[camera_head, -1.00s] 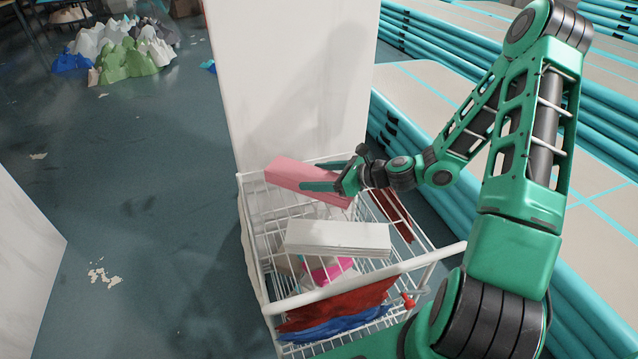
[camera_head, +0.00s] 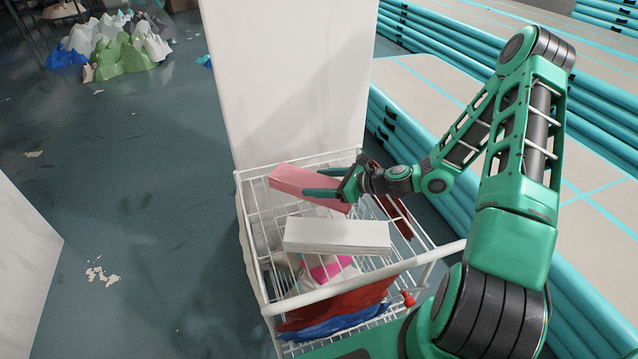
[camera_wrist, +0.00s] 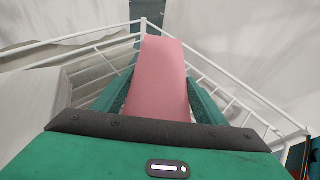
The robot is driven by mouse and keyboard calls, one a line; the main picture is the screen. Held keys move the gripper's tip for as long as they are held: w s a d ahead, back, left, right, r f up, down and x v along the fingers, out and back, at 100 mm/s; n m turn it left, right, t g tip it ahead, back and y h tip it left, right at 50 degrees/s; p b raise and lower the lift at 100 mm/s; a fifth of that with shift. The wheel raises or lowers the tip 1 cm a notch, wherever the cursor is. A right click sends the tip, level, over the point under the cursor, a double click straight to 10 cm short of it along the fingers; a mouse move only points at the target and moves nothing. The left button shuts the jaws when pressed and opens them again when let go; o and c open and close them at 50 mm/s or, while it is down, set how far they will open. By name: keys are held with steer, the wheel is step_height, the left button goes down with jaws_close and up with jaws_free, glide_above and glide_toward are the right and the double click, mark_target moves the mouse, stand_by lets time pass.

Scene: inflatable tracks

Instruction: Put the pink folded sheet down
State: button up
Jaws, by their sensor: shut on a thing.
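The pink folded sheet (camera_head: 302,186) is a long flat block at the far end of the white wire cart (camera_head: 258,282). My gripper (camera_head: 318,192) is shut on the pink folded sheet from the right, with a green finger along its near side. In the wrist view the pink folded sheet (camera_wrist: 160,80) lies between the two green fingers and points toward a corner of the cart's rim (camera_wrist: 142,22). The sheet is slightly tilted in the head view. I cannot tell whether its underside touches the wire.
A white folded stack (camera_head: 337,236) lies in the cart's middle, with pink, red (camera_head: 340,304) and blue cloth (camera_head: 330,328) below and in front. A white pillar (camera_head: 290,80) stands right behind the cart. Teal inflatable tracks (camera_head: 450,95) run along the right. Floor at left is mostly clear.

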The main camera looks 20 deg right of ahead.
steer(key=o, duration=1.5)
steer(key=v, duration=1.2)
steer(key=shift+f, duration=0.1)
